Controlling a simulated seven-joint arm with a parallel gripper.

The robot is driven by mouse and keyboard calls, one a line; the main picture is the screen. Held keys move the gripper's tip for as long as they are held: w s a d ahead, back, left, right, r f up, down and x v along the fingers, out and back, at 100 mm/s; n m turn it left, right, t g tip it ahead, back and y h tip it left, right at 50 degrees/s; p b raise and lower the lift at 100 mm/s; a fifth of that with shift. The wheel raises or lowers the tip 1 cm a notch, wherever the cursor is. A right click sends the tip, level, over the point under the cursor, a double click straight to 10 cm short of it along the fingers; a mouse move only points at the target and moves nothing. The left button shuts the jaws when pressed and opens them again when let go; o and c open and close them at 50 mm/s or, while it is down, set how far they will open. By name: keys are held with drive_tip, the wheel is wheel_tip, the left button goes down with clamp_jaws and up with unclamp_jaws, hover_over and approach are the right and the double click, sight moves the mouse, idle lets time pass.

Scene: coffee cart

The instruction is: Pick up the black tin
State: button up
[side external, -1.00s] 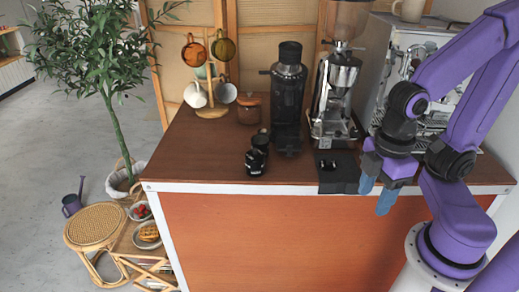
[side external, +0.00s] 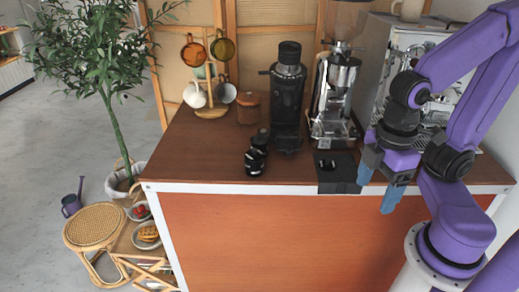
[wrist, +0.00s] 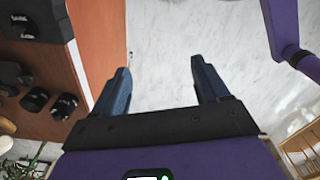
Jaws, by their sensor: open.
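Two small black containers stand close together near the counter's front edge in the side view: a front one (side external: 254,163) and one just behind it (side external: 261,141). I cannot tell for sure which is the black tin. They also show at the left of the wrist view, the front one (wrist: 64,106) beside the other (wrist: 35,100). My gripper (side external: 379,187) is open and empty, off the counter's front edge, well to the right of both containers. In the wrist view, nothing is between its blue fingers (wrist: 161,66) but pale floor beyond.
A black tamping block (side external: 338,172) sits on the counter (side external: 205,160) at the front edge, between my gripper and the containers. A black grinder (side external: 288,100), a silver grinder (side external: 333,100), a brown jar (side external: 249,108) and a mug stand (side external: 211,112) stand behind. The counter's left front is clear.

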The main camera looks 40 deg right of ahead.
drive_tip(key=w+r+m+t+y, duration=0.2)
drive_tip(key=w+m+t, duration=0.3)
drive_tip(key=w, duration=1.3)
drive_tip(key=w+d+r+m+t+y, duration=0.1)
drive_tip(key=w+d+m+t, duration=0.1)
drive_tip(key=w+d+t, duration=0.45)
drive_tip(key=w+d+m+t+y, duration=0.15)
drive_tip(key=w+d, duration=0.25)
drive_tip(key=w, duration=0.5)
approach(263, 140)
drive_tip(key=a+r, duration=0.2)
drive_tip(key=a, duration=0.1)
drive_tip(key=shift+g+h, duration=0.25)
drive_tip(key=shift+g, duration=0.05)
drive_tip(key=shift+w+a+f, duration=0.1)
drive_tip(key=shift+w+f, duration=0.15)
drive_tip(key=shift+f, duration=0.25)
drive_tip(key=shift+x, duration=3.55)
drive_tip(key=shift+r, duration=0.15)
